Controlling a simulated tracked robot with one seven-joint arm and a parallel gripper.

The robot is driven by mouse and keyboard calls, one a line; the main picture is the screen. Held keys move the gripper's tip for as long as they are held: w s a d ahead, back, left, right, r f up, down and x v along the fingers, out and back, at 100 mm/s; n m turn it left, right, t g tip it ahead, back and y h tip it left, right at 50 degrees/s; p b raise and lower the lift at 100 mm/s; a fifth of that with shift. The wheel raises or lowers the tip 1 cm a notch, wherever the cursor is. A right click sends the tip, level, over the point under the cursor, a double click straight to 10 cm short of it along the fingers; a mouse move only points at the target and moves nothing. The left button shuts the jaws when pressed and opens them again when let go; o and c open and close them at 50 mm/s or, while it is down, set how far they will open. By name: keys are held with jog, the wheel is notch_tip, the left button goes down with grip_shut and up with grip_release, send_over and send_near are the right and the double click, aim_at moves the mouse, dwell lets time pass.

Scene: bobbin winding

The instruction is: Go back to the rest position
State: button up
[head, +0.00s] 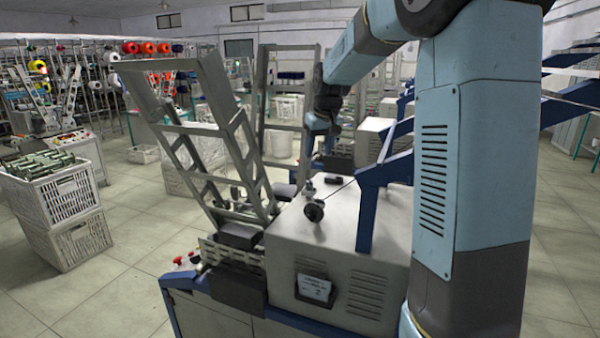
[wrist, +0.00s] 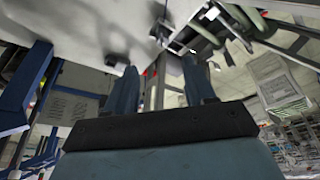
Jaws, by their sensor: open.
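My gripper (wrist: 161,82) is open in the wrist view, with its two blue fingers apart and nothing seen between them. In the head view my arm reaches over the grey winding machine (head: 355,215), its end hanging behind the machine's frame. The fingertips are too small and dark there to make out. The pale machine casing also fills the upper left of the wrist view (wrist: 70,25).
A tilted metal frame (head: 205,140) stands beside the machine, close to my arm. A blue bracket (head: 370,205) rises on its right. Stacked white crates (head: 62,205) with green bobbins are at left. Coloured yarn cones (head: 148,48) hang behind. Floor at front left is clear.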

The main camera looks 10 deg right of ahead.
jog(key=s+a+r+m+t, duration=0.1)
jog(key=s+a, duration=0.1)
jog(key=s, duration=3.4)
jog(key=shift+s+a+m+t, duration=0.15)
jog(key=shift+s+m+t, duration=0.15)
jog(key=shift+s+t, duration=0.1)
